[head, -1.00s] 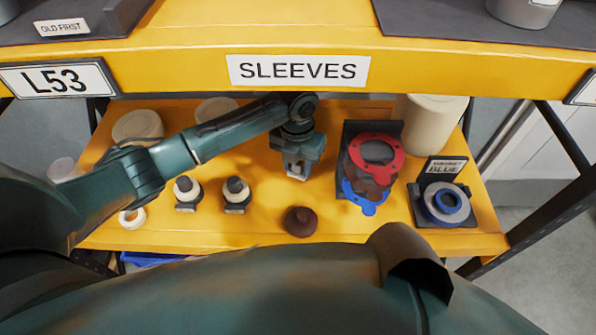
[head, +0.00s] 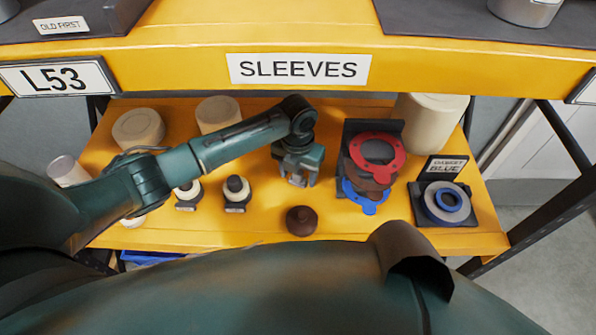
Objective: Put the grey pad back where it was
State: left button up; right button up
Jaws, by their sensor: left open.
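My left gripper (head: 298,180) hangs over the middle of the yellow shelf with its fingers apart, left of the gasket rack. I see nothing held between the fingers. I cannot surely pick out the grey pad. The dark rack (head: 359,128) holds a red gasket (head: 394,163), a brown one and a blue one (head: 369,208), with a greyish patch behind the red. My right gripper is not in view.
A dark brown knob (head: 301,221) stands near the shelf's front edge. Two dark-topped pieces (head: 237,191) stand at the left. Cream cylinders (head: 138,128) stand at the back. The yellow beam (head: 190,68) with the SLEEVES sign (head: 298,69) crosses above the shelf.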

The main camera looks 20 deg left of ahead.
pick_arm(q)
jog(key=shift+r, duration=0.65)
notch_tip(320, 180, up, 11)
dwell(0.4)
